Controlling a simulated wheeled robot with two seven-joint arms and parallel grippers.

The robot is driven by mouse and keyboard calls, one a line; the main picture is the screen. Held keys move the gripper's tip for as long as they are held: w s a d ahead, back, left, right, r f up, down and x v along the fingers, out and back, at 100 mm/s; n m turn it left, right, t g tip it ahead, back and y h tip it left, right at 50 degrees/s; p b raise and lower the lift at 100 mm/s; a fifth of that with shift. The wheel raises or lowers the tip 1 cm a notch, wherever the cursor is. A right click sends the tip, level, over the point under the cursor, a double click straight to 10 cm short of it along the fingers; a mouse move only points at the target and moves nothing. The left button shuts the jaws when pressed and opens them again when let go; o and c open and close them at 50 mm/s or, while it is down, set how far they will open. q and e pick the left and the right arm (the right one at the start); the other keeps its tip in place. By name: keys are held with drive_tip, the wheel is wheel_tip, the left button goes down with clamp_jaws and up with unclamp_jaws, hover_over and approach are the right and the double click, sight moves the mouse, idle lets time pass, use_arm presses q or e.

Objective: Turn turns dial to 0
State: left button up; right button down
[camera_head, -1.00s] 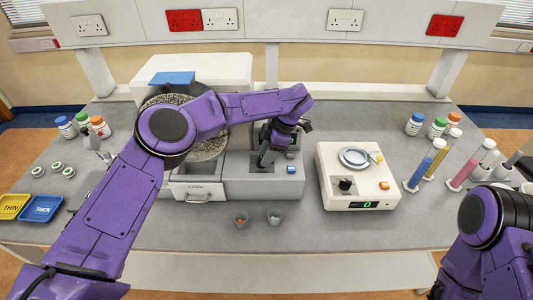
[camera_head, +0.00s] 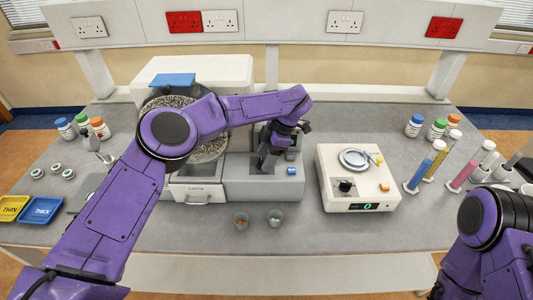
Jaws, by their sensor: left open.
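My left gripper (camera_head: 264,163) points down over the top of the grey machine (camera_head: 235,188) in the middle of the bench. Its jaws are small and dark here, and they are apart. The turns dial is not clearly visible; the gripper and wrist cover that part of the machine. A small dark display (camera_head: 292,155) and a blue button (camera_head: 292,171) sit just right of the gripper. On the white balance (camera_head: 335,170) to the right is a black knob (camera_head: 345,186) and a green display (camera_head: 367,206) reading 0. My right arm is at the lower right; its gripper is out of view.
Two small cups (camera_head: 275,217) stand in front of the machine. A yellow tray (camera_head: 12,207) and a blue tray (camera_head: 41,210) lie at far left. Bottles (camera_head: 415,125) and coloured cylinders (camera_head: 465,176) stand at right.

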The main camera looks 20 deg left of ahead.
use_arm(q)
drive_tip(key=shift+w+d+r, duration=0.1)
drive_tip(key=shift+d+r, duration=0.1)
drive_tip(key=shift+r, duration=0.15)
drive_tip(key=b+v, duration=0.1)
drive_tip(key=v, duration=0.3)
drive_tip(key=shift+b, duration=0.4)
drive_tip(key=p+v, duration=0.1)
drive_tip(key=v, duration=0.4)
drive_tip(key=shift+r, duration=0.3)
drive_tip(key=shift+a, duration=0.1)
